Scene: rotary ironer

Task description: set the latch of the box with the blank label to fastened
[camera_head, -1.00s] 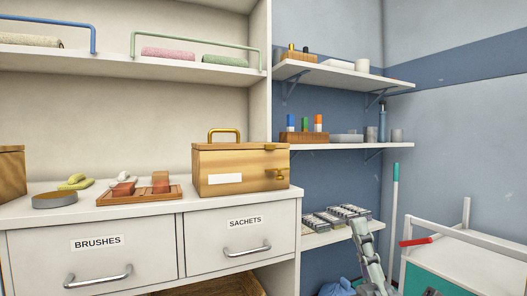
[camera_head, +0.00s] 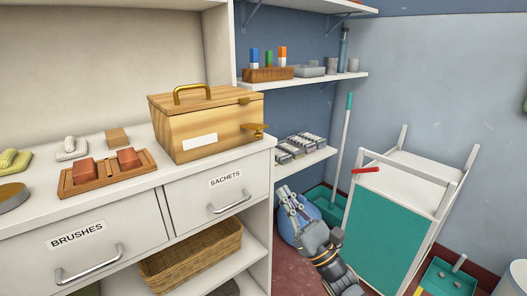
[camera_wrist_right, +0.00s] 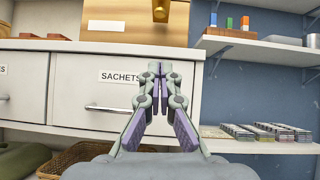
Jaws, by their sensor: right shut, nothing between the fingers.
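The wooden box with the blank white label (camera_head: 200,141) stands at the right end of the white counter, with a brass handle on its lid. In the right wrist view the latch (camera_wrist_right: 161,10) shows at the top edge, above my fingers. My right gripper (camera_head: 287,194) is shut and empty, below and to the right of the box, apart from it. It also shows in the right wrist view (camera_wrist_right: 160,75), in front of the drawer unit. My left gripper is not in view.
A wooden tray (camera_head: 108,178) with brown blocks stands left of the box. Drawers labelled BRUSHES and SACHETS are below, over a wicker basket (camera_head: 190,252). Shelves (camera_head: 315,82) are at the back right. A white and green cart (camera_head: 390,230) stands at right.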

